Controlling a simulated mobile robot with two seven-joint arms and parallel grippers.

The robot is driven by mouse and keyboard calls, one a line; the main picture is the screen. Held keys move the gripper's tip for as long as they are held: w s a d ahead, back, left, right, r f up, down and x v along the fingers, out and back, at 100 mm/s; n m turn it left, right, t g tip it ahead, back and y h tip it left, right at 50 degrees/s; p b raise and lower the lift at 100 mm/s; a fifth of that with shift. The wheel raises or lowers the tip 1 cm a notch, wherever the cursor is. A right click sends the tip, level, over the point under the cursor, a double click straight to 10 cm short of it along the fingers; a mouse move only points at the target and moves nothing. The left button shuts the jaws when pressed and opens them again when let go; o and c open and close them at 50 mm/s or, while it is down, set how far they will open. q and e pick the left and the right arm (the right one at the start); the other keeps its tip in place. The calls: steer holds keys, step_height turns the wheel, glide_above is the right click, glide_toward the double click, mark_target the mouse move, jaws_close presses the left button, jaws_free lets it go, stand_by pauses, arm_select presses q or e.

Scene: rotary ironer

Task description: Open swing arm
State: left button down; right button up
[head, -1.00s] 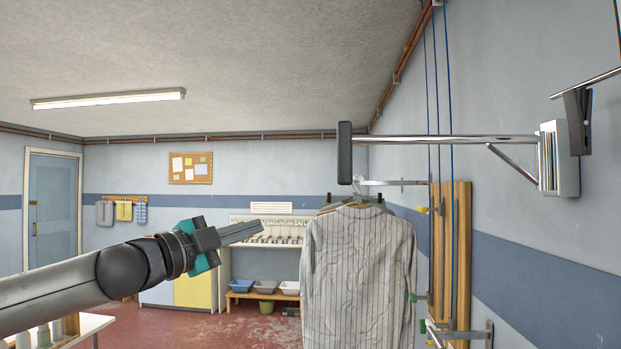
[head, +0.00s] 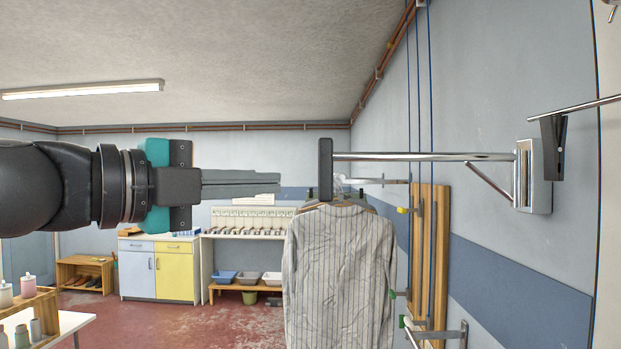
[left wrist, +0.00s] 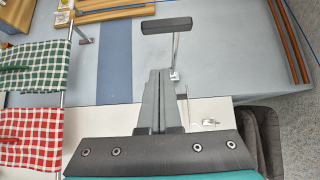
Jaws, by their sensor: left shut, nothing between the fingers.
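The swing arm (head: 425,157) is a chrome bar on a wall bracket (head: 533,176) at the right, with a short diagonal brace. It sticks out from the wall and ends in an upright black grip (head: 325,170). The grip also shows in the left wrist view (left wrist: 167,25), beyond my fingertips. My left gripper (head: 278,183) comes in from the left at about the grip's height in the picture. Its fingers are shut and empty, pointing right, with a visible gap to the grip. In the left wrist view the fingers (left wrist: 160,75) lie together. My right gripper is not in view.
A striped shirt (head: 338,275) hangs below the grip. A dark clip (head: 553,147) hangs on a rod at the right. Checked cloths, green (left wrist: 33,60) and red (left wrist: 30,138), hang at the left of the wrist view. Wooden boards (head: 428,255) stand along the wall.

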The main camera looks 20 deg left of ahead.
arm_select(q)
glide_toward(332, 181)
steer(key=shift+w+d, duration=0.65)
steer(key=shift+d, duration=1.35)
steer(key=shift+w+a+p, duration=0.3)
steer(key=shift+w+p, duration=0.05)
steer(key=shift+w, duration=0.6)
steer(key=shift+w+a+p, duration=0.3)
steer(key=shift+w, duration=0.6)
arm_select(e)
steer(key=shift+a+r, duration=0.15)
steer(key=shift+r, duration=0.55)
arm_select(q)
steer(key=shift+d+r, duration=0.1)
